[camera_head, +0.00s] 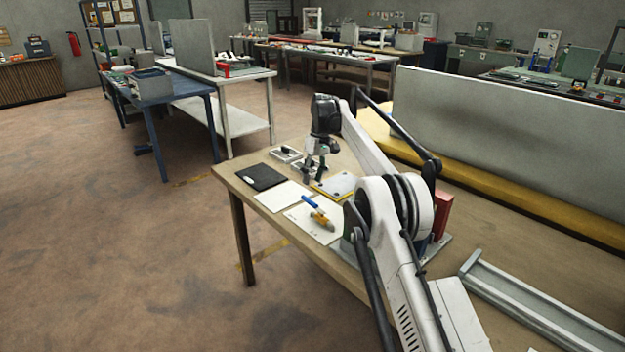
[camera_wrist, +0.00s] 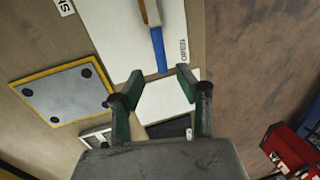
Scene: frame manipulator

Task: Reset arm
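My gripper (camera_head: 316,170) hangs from my arm over the left part of the wooden workbench (camera_head: 350,280), pointing down. In the wrist view my gripper (camera_wrist: 160,85) has its two green-padded fingers apart, with nothing held between them. A tool with a blue and orange handle (camera_head: 318,213) lies on a white sheet (camera_head: 304,222). In the wrist view the tool's blue end (camera_wrist: 158,50) appears beyond the fingertips. My gripper's exact height above the bench is hard to tell.
A yellow-edged plate (camera_head: 337,186) with dark dots lies near my gripper. A black pad (camera_head: 262,177), another white sheet (camera_head: 282,196) and small grey trays (camera_head: 287,154) lie around it. A grey panel (camera_head: 500,150) stands behind the bench; a metal rail (camera_head: 545,305) lies at right.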

